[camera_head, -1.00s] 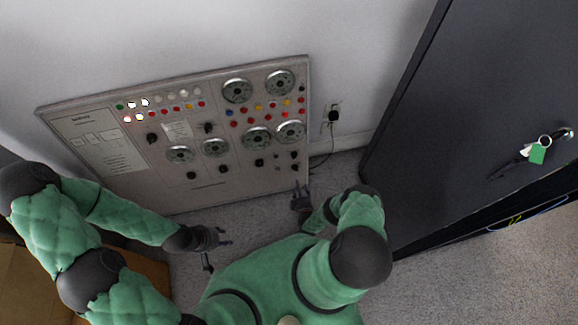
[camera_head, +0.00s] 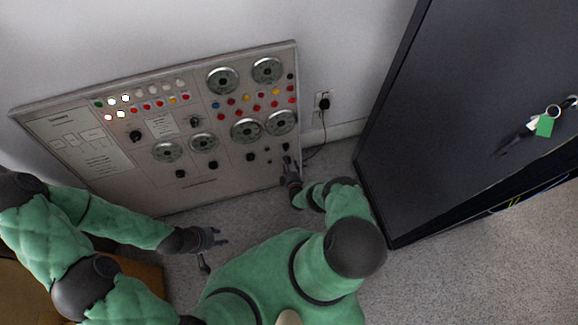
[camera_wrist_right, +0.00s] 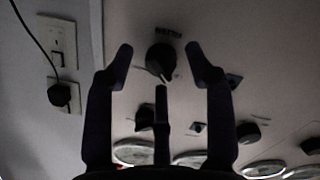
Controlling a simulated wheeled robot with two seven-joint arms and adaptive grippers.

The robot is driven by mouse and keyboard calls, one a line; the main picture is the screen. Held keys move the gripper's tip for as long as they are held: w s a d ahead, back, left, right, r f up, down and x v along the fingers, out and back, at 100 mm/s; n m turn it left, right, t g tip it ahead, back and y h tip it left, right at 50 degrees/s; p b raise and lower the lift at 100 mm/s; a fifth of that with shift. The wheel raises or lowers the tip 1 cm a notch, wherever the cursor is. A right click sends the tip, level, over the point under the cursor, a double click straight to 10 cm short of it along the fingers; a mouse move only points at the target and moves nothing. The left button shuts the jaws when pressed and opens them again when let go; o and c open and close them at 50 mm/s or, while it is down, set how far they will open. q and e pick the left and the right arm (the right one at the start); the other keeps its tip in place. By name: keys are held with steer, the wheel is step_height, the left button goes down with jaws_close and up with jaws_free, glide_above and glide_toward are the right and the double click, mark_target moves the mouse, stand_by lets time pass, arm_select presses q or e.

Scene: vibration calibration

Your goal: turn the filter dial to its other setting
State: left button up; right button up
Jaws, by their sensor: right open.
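A black knob (camera_wrist_right: 160,58) with a pale pointer mark is ahead of my right gripper (camera_wrist_right: 158,55) in the right wrist view, between its fingertips. Its label is too blurred to read, so I cannot confirm that it is the filter dial. The right gripper is open, and contact with the knob is not clear. In the head view the right gripper (camera_head: 288,162) is at the lower right corner of the grey control panel (camera_head: 235,185) and partly hides that area. My left gripper (camera_head: 218,240) is away from the panel, low over the floor, its fingers apart and empty.
Other black knobs (camera_wrist_right: 248,132) and round gauges (camera_wrist_right: 265,169) lie close by on the panel. A wall outlet with a plug (camera_head: 324,103) and cable is beside it. A dark cabinet (camera_head: 450,110) with hanging keys (camera_head: 544,125) stands at the right. Grey carpet (camera_head: 450,270) is clear.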

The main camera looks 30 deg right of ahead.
steer(key=shift+w, duration=0.1)
steer(key=shift+c, duration=0.2)
jaws_close()
steer(key=shift+m, duration=0.3)
steer(key=m+y, duration=0.1)
steer(key=m, duration=0.7)
steer(key=m+y, duration=0.1)
steer(key=m, duration=0.6)
steer(key=shift+f+m+t, duration=0.1)
steer(key=shift+m+t, duration=0.2)
steer(key=shift+m, duration=0.1)
